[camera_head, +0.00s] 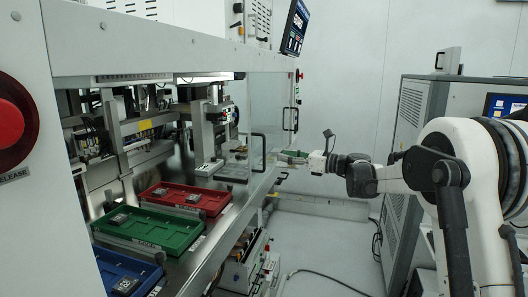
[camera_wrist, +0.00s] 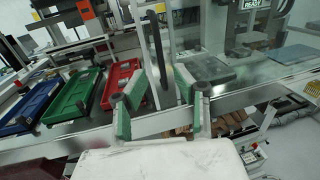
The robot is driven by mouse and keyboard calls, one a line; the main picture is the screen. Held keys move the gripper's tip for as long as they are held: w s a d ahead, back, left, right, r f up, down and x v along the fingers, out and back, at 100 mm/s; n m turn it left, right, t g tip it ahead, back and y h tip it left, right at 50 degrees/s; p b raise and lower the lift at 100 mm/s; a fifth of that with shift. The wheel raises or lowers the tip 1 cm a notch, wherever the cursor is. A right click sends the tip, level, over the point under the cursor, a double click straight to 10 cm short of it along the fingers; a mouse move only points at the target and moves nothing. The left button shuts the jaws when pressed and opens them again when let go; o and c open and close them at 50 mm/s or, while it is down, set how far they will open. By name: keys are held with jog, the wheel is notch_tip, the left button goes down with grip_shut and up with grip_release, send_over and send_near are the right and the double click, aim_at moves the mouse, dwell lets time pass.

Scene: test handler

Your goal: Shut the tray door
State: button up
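The tray door seems to be the clear panel (camera_head: 266,108) at the right of the machine's front opening. A dark upright handle (camera_head: 258,152) is on its lower part. The tray bay to its left is uncovered. My gripper (camera_head: 290,157) is just right of this handle at about the same height. In the wrist view, its two green-and-grey fingers are spread apart with nothing between them. A dark vertical handle bar (camera_wrist: 156,50) shows beyond the gap between the fingertips. I cannot tell whether a finger touches it.
Red (camera_head: 185,198), green (camera_head: 150,229) and blue (camera_head: 122,268) trays with small dark parts sit in the bay. Another handle (camera_head: 290,118) is farther right on the machine. A grey cabinet (camera_head: 415,105) stands at the right. The floor between is mostly clear, with a cable on it.

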jog(key=p, duration=0.2)
send_over(264, 168)
jog(key=shift+w, duration=0.3)
jog(key=shift+b, duration=0.3)
grip_shut()
